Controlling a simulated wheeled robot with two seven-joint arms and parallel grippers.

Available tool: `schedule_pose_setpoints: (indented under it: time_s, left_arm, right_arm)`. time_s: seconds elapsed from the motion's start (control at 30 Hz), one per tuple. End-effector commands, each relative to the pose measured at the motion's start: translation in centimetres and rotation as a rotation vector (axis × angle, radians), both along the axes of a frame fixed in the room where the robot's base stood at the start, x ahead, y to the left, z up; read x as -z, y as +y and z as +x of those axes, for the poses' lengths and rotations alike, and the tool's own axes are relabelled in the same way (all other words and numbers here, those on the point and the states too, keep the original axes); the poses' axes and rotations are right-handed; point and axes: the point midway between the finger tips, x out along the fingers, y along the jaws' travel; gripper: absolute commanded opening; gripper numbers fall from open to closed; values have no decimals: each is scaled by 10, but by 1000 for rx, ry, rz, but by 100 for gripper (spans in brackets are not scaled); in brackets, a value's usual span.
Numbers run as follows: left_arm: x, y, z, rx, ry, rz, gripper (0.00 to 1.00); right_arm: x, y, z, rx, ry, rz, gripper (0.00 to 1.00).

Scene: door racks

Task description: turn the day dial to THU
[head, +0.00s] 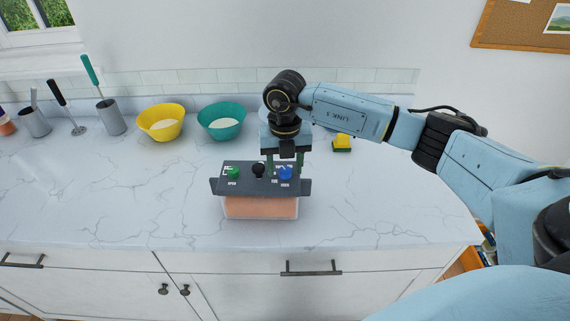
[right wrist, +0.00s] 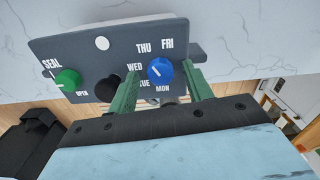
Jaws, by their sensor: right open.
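The blue day dial (right wrist: 160,71) is on the right of the dark panel, ringed by MON, TUE, WED, THU and FRI labels. Its short white mark seems to point up and left, toward WED; the exact setting is hard to tell. The dial also shows in the head view (head: 285,173). My right gripper (head: 285,164) is open over it, pointing down. In the right wrist view its green fingers (right wrist: 160,76) stand on either side of the dial, apparently with gaps. Contact cannot be judged. My left gripper is not in view.
The dark panel (head: 247,186) tops a clear container with orange contents (head: 260,208) near the counter's front edge. A green knob (head: 233,172) and black knob (head: 258,170) sit left of the dial.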

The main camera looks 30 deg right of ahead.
Motion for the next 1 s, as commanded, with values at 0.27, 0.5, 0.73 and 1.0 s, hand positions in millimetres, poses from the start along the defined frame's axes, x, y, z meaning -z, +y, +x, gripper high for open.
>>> schedule_pose_setpoints:
  time_s: [0.27,0.5,0.73,1.0]
  left_arm:
    - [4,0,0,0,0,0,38]
    - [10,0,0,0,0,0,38]
    - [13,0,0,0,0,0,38]
    - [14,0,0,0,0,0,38]
  right_arm:
    - [-30,0,1,0,-6,1,50]
    - [-85,0,1,-1,-6,1,50]
    - [-123,0,1,0,-4,1,50]
    - [-134,0,0,0,0,0,50]
